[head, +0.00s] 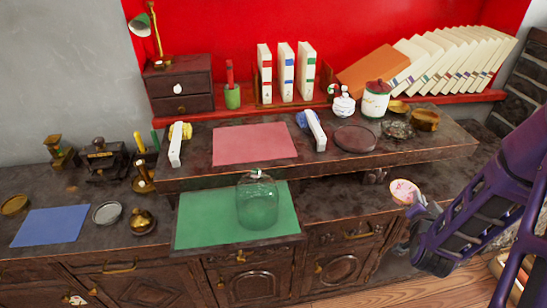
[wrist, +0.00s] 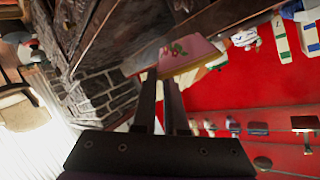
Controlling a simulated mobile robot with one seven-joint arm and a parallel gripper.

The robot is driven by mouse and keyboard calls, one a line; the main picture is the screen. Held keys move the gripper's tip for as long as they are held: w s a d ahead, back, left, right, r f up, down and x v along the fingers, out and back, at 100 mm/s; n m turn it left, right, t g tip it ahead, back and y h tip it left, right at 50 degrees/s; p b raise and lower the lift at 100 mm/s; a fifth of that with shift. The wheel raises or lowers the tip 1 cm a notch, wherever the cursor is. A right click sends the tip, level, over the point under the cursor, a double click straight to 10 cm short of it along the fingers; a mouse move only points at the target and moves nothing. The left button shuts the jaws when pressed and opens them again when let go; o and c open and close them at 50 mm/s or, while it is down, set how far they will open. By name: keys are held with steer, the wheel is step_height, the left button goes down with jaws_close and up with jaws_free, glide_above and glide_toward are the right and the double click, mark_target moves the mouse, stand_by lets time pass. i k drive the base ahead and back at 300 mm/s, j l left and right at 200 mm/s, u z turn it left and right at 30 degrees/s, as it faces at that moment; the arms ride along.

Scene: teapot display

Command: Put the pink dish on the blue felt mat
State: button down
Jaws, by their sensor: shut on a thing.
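The dish looks tilted and is held clear of the counter. In the wrist view the pink dish (wrist: 192,52) shows at the tips of the two dark fingers, with red and green decoration. The blue felt mat (head: 50,226) lies flat and bare on the counter at the far left of the head view.
A glass cloche (head: 257,202) stands on a green mat (head: 200,220) at mid counter. A grey round dish (head: 107,213) and brass pot (head: 142,221) stand beside the blue mat. The raised shelf (head: 330,162) bears a pink mat (head: 254,144) and several pots.

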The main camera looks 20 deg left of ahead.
mark_target(54, 218)
steer(key=k+j+u, duration=0.2)
steer(key=k+j, duration=0.35)
steer(key=j, duration=0.25)
steer(key=k+j+u, duration=0.1)
steer(key=j, duration=0.25)
steer(key=i+j+u, duration=0.15)
steer(key=j, duration=0.55)
steer(key=i+j, duration=0.1)
steer(key=j, duration=0.3)
steer(key=i+j, duration=0.15)
steer(key=j, duration=0.25)
